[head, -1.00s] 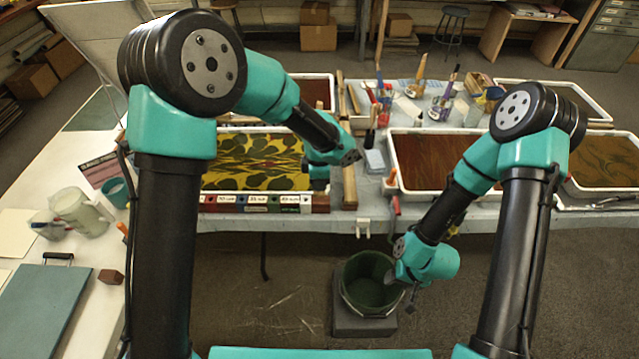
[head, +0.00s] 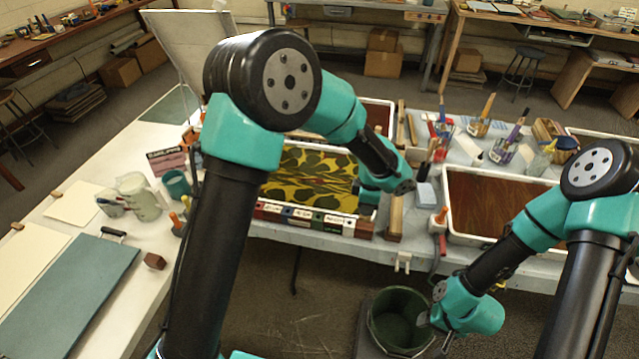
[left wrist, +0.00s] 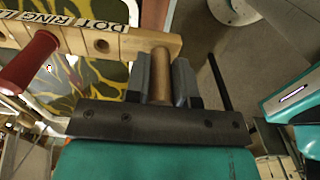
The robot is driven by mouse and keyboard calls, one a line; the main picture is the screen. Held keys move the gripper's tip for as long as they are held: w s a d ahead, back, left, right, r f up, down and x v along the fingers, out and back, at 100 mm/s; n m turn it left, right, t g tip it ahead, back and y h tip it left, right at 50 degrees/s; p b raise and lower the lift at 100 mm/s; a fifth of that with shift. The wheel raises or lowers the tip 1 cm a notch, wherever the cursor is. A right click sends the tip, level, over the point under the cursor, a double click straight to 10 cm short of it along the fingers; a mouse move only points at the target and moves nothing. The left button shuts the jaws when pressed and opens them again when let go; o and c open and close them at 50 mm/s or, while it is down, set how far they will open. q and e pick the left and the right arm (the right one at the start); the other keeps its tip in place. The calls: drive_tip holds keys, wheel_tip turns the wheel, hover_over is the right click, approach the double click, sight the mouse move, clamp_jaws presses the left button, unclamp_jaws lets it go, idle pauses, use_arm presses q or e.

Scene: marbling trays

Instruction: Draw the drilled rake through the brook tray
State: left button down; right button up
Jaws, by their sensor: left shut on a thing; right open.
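My left gripper (left wrist: 161,76) is shut on a round wooden handle (left wrist: 161,68), seen in the left wrist view. The handle stands against a pale wooden bar (left wrist: 125,44) with drilled holes, lettering and a red peg (left wrist: 28,62). Whether handle and bar are joined is unclear. In the head view my left gripper (head: 369,192) is at the right end of a tray (head: 262,201) of yellow and green marbling; its fingertips are hard to see. My right gripper (head: 446,341) is open and empty beside a bucket. I cannot tell which tray is the brook one.
A row of coloured, labelled blocks (head: 300,215) runs along the marbled tray's front. A brown-filled tray (head: 447,205) lies to the right. Brushes and jars (head: 490,128) stand behind it. The dark green bucket (head: 372,325) is below the table's front edge. A teal board (head: 75,285) lies at left.

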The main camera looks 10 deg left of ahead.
use_arm(q)
drive_tip(key=shift+r, duration=0.1)
drive_tip(key=shift+r, duration=1.95)
